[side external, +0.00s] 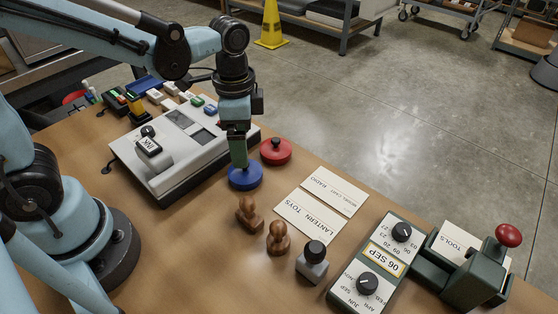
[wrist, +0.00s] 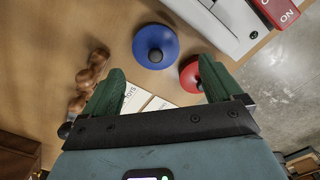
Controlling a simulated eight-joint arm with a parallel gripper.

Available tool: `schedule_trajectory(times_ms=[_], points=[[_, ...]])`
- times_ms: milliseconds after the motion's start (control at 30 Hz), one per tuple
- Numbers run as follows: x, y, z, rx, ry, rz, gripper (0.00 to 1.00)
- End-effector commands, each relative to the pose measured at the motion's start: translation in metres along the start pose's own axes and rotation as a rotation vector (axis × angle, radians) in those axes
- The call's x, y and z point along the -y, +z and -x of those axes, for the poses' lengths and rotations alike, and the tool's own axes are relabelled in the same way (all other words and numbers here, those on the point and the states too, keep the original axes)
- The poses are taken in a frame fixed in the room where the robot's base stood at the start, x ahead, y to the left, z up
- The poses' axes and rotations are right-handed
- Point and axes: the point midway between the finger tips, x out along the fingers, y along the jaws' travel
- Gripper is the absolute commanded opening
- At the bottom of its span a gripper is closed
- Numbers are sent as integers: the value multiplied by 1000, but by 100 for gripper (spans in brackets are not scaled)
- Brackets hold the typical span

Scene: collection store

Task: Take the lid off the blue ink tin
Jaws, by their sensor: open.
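The blue ink tin (side external: 245,178) stands on the table just right of the grey-white machine. In the wrist view the round blue tin (wrist: 155,43) shows a dark knob on top, so its lid appears to be on. My gripper (side external: 239,162) points down over the tin and hides its knob in the side view. In the wrist view my gripper (wrist: 160,75) is open, its green fingers spread wide with nothing between them. The tin lies beyond the fingertips there. Whether a finger touches the tin I cannot tell.
A red tin (side external: 276,151) with a dark knob stands close behind the blue one. The machine (side external: 180,145) is close on the left. Wooden stamps (side external: 278,239), paper cards (side external: 310,205) and a date device (side external: 377,265) lie in front and right.

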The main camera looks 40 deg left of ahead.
Motion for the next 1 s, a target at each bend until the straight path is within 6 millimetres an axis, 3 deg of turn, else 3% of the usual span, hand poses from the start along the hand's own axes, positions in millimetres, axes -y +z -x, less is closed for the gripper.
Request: schedule_trajectory(times_ms=[267, 700, 1000], points=[[-1, 0, -12, 0, 0, 0, 92], [-6, -1, -56, -1, 0, 1, 92], [-7, -1, -60, -1, 0, 1, 92]])
